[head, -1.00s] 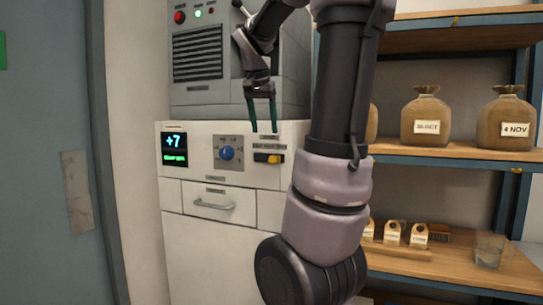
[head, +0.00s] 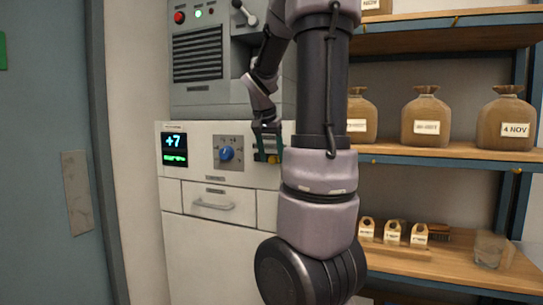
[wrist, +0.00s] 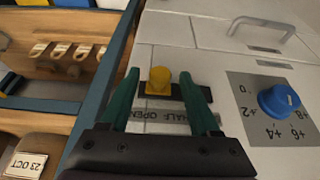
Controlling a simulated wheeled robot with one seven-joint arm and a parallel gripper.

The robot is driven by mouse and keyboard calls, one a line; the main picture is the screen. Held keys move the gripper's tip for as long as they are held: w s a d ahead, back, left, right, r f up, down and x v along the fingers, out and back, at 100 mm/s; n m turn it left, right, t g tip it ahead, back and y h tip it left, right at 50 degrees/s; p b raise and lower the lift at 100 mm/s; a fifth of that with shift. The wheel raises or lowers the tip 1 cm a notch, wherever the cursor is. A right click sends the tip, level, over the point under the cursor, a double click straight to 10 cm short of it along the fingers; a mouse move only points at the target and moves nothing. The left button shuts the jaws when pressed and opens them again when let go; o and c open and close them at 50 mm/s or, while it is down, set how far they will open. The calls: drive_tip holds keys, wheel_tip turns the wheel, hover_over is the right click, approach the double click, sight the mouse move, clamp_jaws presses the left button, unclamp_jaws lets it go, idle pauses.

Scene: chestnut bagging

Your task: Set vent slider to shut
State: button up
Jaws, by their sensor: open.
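The vent slider (wrist: 159,80) has a yellow knob on a dark slot in the white panel. In the wrist view the knob stands left of the slot's middle. Printed lettering beside the slot shows upside down; "HALF OPEN" can be read, while other words are partly hidden. My gripper (wrist: 160,74) is open, with one green finger on each side of the knob and gaps visible on both sides. In the head view my gripper (head: 268,158) is at the panel and covers much of the slider; a bit of yellow (head: 261,157) shows between the fingers.
A blue dial (head: 226,153) and a display reading +7 (head: 174,142) are left of the slider. A drawer handle (head: 213,205) is below them. Shelves with brown sacks (head: 426,122) stand at the right; their blue post (wrist: 100,85) is close beside the panel.

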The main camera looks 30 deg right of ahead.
drive_tip(key=shift+c, duration=0.3)
clamp_jaws()
drive_tip(key=shift+w, duration=0.1)
idle(1.0)
